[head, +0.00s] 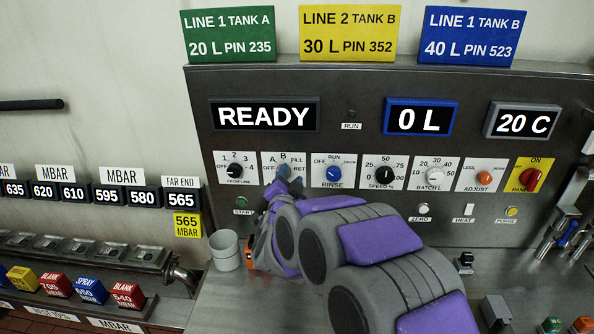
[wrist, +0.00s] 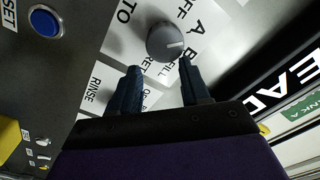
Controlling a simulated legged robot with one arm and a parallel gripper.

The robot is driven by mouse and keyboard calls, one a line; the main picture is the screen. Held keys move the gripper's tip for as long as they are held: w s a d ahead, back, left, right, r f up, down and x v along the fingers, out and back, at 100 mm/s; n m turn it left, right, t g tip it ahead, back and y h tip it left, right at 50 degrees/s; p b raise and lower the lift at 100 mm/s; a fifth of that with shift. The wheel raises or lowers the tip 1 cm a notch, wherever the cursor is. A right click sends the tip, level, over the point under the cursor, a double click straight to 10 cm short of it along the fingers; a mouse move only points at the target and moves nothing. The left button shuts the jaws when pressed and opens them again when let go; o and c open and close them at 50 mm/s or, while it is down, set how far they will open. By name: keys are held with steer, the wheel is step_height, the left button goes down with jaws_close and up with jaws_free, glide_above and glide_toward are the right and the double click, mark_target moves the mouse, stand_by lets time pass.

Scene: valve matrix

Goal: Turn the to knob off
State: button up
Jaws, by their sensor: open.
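The TO knob (wrist: 165,42) is a round grey dial on a white plate (head: 270,160) marked OFF, A, B, FILL and RET. In the wrist view its white pointer mark faces right, toward the A and B letters. In the head view the knob is mostly hidden behind my fingertips. My gripper (wrist: 160,66) is open, with two dark blue fingers apart at the knob's near side. The knob sits just beyond and between the fingertips; I cannot tell whether they touch it. My gripper also shows in the head view (head: 284,188), reaching up to the plate.
The PRO/LINE knob (head: 235,170) is left of the plate and the RINSE knob (head: 333,174) is right of it. A green START button (head: 242,202) is below. A blue button (wrist: 45,21) shows in the wrist view. A grey cup (head: 225,250) stands on the ledge.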

mark_target(274, 170)
steer(key=shift+n, duration=0.3)
steer(key=w+a, duration=0.1)
steer(key=a+f, duration=0.1)
steer(key=a, duration=0.1)
steer(key=w+a, duration=0.1)
steer(key=a, duration=0.1)
steer(key=shift+w+a+f, duration=0.15)
steer(key=shift+w+f, duration=0.15)
steer(key=shift+f, duration=0.05)
steer(key=shift+c, duration=0.9)
steer(key=shift+s+d+r, duration=0.2)
steer(key=shift+d, duration=0.1)
steer(key=shift+c, duration=0.7)
steer(key=d, duration=0.4)
steer(key=shift+s+d+r, duration=0.1)
steer(key=shift+s+r, duration=0.05)
steer(key=shift+r, duration=0.1)
steer(key=c, duration=0.5)
steer(key=shift+f, duration=0.1)
steer(key=shift+c, duration=0.6)
steer(key=shift+a+f, duration=0.2)
steer(key=shift+a, duration=0.15)
steer(key=shift+c, duration=0.6)
steer(key=shift+a, duration=0.75)
